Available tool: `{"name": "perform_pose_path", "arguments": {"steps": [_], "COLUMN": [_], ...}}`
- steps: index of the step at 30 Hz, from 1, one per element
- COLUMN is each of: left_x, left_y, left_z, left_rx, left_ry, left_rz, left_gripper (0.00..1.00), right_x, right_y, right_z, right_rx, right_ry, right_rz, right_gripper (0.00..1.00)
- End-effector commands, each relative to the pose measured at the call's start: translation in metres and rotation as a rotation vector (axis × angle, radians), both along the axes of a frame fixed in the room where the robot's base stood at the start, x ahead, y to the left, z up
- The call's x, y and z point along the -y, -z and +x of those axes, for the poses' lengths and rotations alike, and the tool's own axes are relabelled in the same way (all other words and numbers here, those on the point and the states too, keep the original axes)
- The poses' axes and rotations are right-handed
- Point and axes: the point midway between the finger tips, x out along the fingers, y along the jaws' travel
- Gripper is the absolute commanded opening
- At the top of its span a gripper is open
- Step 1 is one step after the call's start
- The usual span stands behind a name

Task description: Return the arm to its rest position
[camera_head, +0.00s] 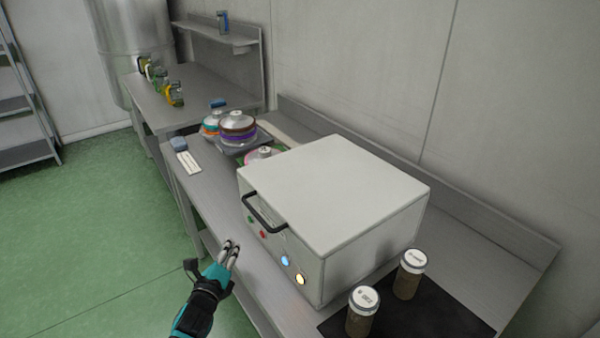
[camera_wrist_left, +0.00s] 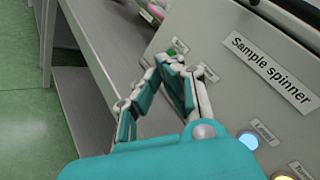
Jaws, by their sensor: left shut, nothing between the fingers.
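My left gripper (camera_head: 231,246) is at the front edge of the steel bench (camera_head: 205,205), low in front of the white sample spinner (camera_head: 335,185). Its fingers are shut and empty. In the left wrist view the gripper (camera_wrist_left: 163,62) shows its fingertips together in front of the spinner's front panel (camera_wrist_left: 225,50), beside the label "Sample spinner". I cannot tell whether the fingertips touch anything. The spinner's lid is down, with a black handle (camera_head: 264,213) at its front. A blue light (camera_head: 285,260) and a yellowish light (camera_head: 299,279) glow on the panel. My right gripper is not in view.
Two brown jars with white lids (camera_head: 362,310) (camera_head: 411,272) stand on a dark mat (camera_head: 440,310) at the right. Round colored containers (camera_head: 238,128) stand behind the spinner. Another steel table (camera_head: 190,95) stands at the back. Green floor (camera_head: 80,220) at the left is clear.

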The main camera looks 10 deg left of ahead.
Motion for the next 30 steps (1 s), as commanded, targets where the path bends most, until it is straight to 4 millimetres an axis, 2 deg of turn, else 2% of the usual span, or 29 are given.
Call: {"name": "perform_pose_path", "arguments": {"steps": [4,8,14,18,24,30], "left_x": [0.002,0.007,0.029,0.051,0.073,0.090], "left_y": [0.005,0.021,0.051,0.063,0.066,0.062], "left_z": [-0.008,-0.035,-0.109,-0.169,-0.234,-0.284], "left_rx": [-0.034,-0.136,-0.344,-0.470,-0.570,-0.623], "left_ry": [-0.024,-0.109,-0.369,-0.607,-0.891,-1.125], "left_rz": [-0.087,-0.346,-0.904,-1.239,-1.514,-1.667], "left_gripper": [0.00,0.00,0.00,0.00,0.00,0.00], "right_x": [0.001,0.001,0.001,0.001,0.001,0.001], "right_y": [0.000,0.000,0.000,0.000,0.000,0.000], "right_z": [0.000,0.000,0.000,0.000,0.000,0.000], "right_rx": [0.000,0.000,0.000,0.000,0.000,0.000], "right_ry": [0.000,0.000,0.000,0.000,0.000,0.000], "right_rz": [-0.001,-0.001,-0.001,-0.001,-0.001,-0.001], "right_gripper": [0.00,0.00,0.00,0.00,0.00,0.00]}}
